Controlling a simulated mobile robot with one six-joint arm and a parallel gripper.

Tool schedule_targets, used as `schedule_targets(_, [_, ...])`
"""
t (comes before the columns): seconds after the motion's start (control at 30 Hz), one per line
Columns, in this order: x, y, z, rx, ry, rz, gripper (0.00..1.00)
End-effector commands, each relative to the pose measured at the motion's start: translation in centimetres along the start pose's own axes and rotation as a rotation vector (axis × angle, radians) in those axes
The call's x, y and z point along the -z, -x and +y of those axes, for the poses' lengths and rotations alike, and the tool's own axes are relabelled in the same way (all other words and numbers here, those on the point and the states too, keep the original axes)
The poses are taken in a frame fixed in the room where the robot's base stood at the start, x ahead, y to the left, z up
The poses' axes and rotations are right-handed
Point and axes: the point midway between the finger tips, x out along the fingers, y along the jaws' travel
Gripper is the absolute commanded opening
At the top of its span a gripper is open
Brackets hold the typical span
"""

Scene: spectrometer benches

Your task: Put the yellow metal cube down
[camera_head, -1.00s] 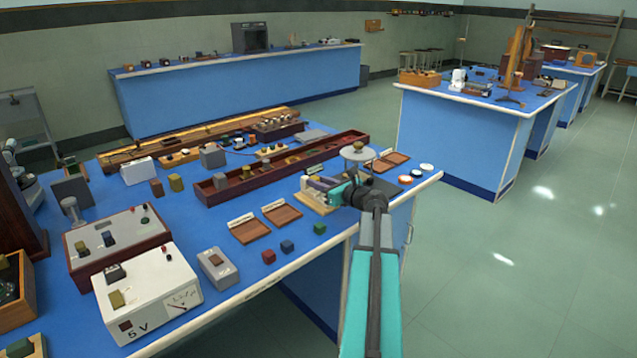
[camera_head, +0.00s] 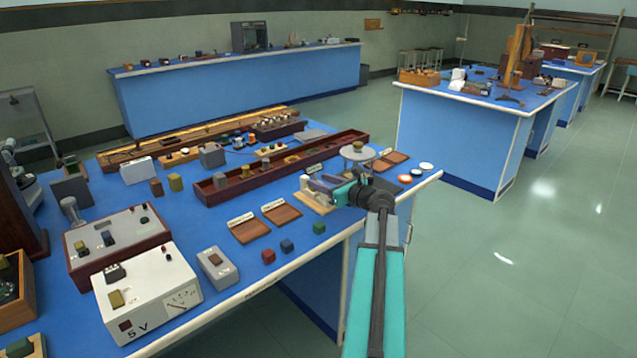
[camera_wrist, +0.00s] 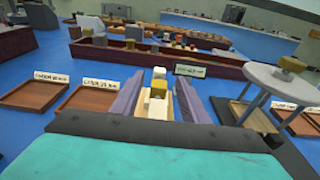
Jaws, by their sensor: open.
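My gripper (camera_head: 318,184) is at the right end of the near blue bench, low over a pale wooden stand (camera_head: 316,204). In the wrist view its two purple-grey fingers (camera_wrist: 157,100) are spread apart. A small yellow block (camera_wrist: 158,88), which looks like the yellow metal cube, stands between and beyond them among pale parts of the stand. I cannot tell whether either finger touches it. Another yellowish cube (camera_wrist: 292,63) rests on a round grey platform (camera_wrist: 288,82) to the right. That platform also shows in the head view (camera_head: 358,154).
Two brown trays (camera_head: 250,233) (camera_head: 283,216) with label cards lie left of the stand. Red, blue and green cubes (camera_head: 268,257) (camera_head: 287,246) (camera_head: 319,228) sit near the front edge. A long dark red box (camera_head: 300,158) runs behind. Round discs (camera_head: 404,178) lie at the right.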

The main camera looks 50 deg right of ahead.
Motion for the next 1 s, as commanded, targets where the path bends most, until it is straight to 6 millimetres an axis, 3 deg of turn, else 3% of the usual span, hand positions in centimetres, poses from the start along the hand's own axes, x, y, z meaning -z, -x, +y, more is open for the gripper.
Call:
schedule_targets(0.5, [-0.2,8.1,0.0,0.003,0.0,-0.003,0.41])
schedule_targets(0.7, [-0.2,9.6,0.0,0.002,0.0,-0.004,0.41])
schedule_targets(1.0, [-0.2,9.8,0.0,0.001,0.0,-0.004,0.41])
